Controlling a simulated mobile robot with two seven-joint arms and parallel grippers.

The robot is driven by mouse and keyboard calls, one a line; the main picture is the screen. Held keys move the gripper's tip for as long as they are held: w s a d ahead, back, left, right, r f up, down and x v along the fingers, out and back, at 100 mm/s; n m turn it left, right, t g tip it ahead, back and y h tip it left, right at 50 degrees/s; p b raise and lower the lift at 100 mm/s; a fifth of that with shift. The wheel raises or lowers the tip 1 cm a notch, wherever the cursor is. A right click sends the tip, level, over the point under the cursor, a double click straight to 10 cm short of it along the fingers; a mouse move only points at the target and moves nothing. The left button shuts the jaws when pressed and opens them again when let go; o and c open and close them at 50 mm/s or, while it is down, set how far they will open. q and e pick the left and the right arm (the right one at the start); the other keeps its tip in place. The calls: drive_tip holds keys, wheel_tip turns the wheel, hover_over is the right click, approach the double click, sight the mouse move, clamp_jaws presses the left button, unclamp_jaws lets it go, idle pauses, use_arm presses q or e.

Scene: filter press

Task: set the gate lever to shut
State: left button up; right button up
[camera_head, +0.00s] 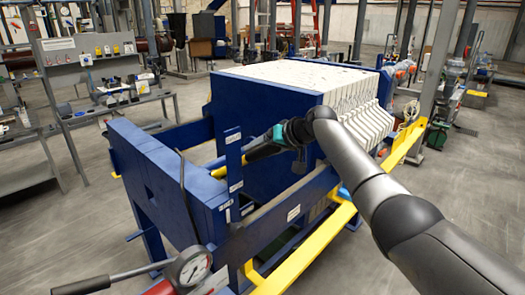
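The filter press has a blue frame (160,165) and a stack of white plates (300,75). A short yellow bar (219,172), possibly the gate lever, shows beside a labelled blue upright (233,160). I cannot read which setting it is at. My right arm comes in from the lower right across the press. Its dark gripper (246,157) points left, with its tips close to the yellow bar and the upright. I cannot tell whether they touch. The fingers are too small and dark to show their opening. My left gripper is not in view.
A pressure gauge (190,268) and a black-handled lever (82,287) are at the lower left. A bent dark rod (184,190) stands by the blue frame. Yellow rails (305,255) run along the near side. Shelves (90,75) stand at the left; grey floor is open between.

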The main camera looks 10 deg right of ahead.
drive_tip(key=shift+s+d+f, duration=0.1)
drive_tip(key=shift+v, duration=1.1)
drive_tip(key=b+v, duration=0.2)
drive_tip(key=v, duration=1.1)
